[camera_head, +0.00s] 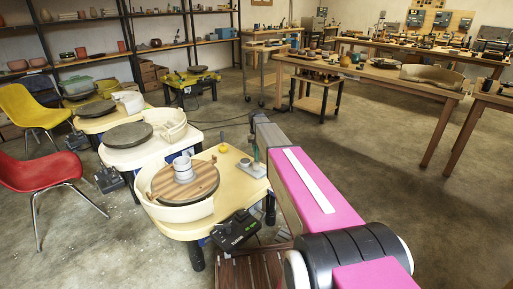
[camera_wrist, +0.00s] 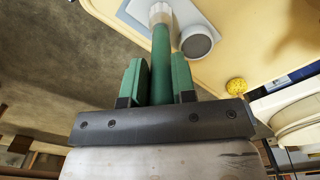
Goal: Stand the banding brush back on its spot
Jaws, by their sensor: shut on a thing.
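My gripper (camera_wrist: 159,82) is shut on the banding brush (camera_wrist: 161,58), with its green handle between the two green finger pads. The brush's pale end (camera_wrist: 160,14) points away from my gripper, over a blue-grey tile (camera_wrist: 139,14) on the cream wheel table. I cannot tell whether it touches the tile. A small grey round cup (camera_wrist: 197,41) stands on the tile beside the brush. In the head view the tile (camera_head: 254,173) lies at the table's right corner, and my arm's end hides most of the brush (camera_head: 256,155) and my fingers.
A grey pot (camera_head: 183,168) stands on the wooden wheel head (camera_head: 200,187) left of the tile. A yellow sponge (camera_head: 223,148) lies on the table near the tile. More wheels stand behind. A red chair (camera_head: 40,173) is at left. Open floor lies to the right.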

